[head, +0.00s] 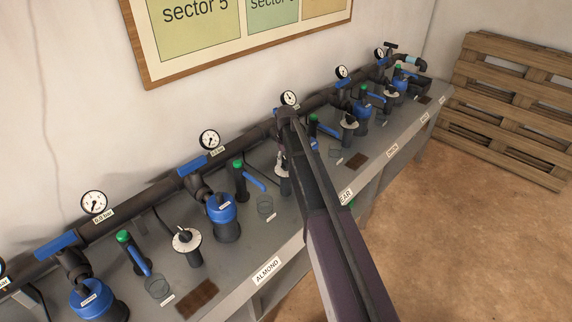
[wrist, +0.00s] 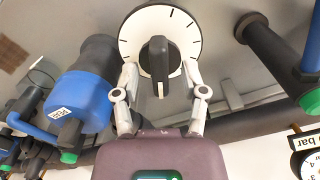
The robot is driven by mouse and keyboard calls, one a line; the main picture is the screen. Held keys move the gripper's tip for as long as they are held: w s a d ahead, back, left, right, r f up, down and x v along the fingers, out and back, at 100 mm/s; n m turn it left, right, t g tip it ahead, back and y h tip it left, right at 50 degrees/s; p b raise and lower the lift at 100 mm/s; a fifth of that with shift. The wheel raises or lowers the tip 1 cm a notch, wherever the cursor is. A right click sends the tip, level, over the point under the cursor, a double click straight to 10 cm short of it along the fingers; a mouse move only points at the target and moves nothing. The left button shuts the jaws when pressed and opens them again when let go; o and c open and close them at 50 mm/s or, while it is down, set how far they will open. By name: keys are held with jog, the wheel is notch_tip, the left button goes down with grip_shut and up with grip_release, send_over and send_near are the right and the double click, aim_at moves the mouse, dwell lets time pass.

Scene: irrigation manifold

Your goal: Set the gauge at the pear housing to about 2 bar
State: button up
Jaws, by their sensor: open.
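In the wrist view a round white dial (wrist: 184,32) with black tick marks carries a black pointer knob (wrist: 158,62). The knob's white mark points toward the bottom of the picture. My gripper (wrist: 160,78) is open, with one finger on either side of the knob's lower end; I cannot tell whether they touch it. In the head view my arm reaches the dial (head: 281,160) above the partly hidden "EAR" label (head: 345,195).
A grey bench (head: 228,262) carries similar stations with blue housings, green-tipped valves and white dials. The almond station's dial (head: 186,240) is to the left. A black pipe (head: 130,213) with gauges runs along the wall. Wooden pallets (head: 510,110) lean at right; the floor in front is clear.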

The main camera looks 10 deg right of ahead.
jog(key=shift+f, duration=0.15)
grip_shut()
dwell(0.4)
jog(key=shift+m, duration=1.2)
grip_release()
